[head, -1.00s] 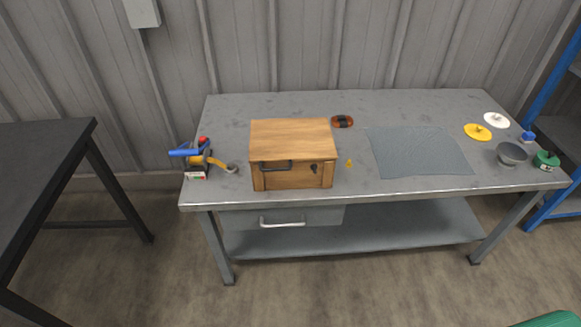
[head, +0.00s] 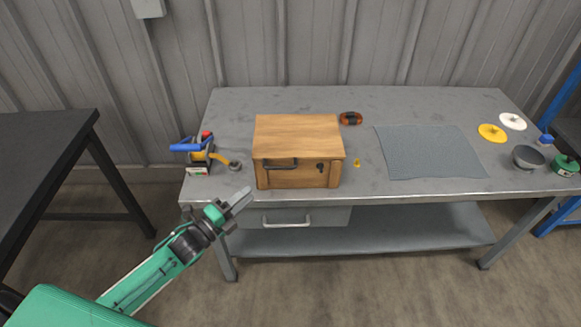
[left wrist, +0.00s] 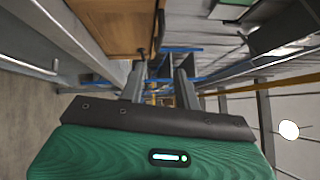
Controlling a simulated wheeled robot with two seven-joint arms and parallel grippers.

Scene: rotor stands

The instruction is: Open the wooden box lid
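The wooden box (head: 297,175) stands on the grey workbench, left of its middle. Its lid (head: 298,132) is down. A dark handle (head: 280,163) is on the front, with a small dark fitting (head: 320,167) to its right. In the left wrist view the box (left wrist: 112,22) shows at the top, with the dark handle (left wrist: 159,30) at its edge. My left gripper (head: 243,199) is near the bench's front edge, in front and left of the box, apart from it. In the left wrist view its two fingers (left wrist: 160,84) are spread with nothing between them. My right gripper is not in view.
The workbench (head: 420,103) has a drawer handle (head: 287,224) below the box. Left of the box is a blue-handled tool (head: 186,147); behind it to the right, an orange-black object (head: 351,118). A grey mat (head: 430,150) lies to the right. A dark table (head: 40,140) stands left.

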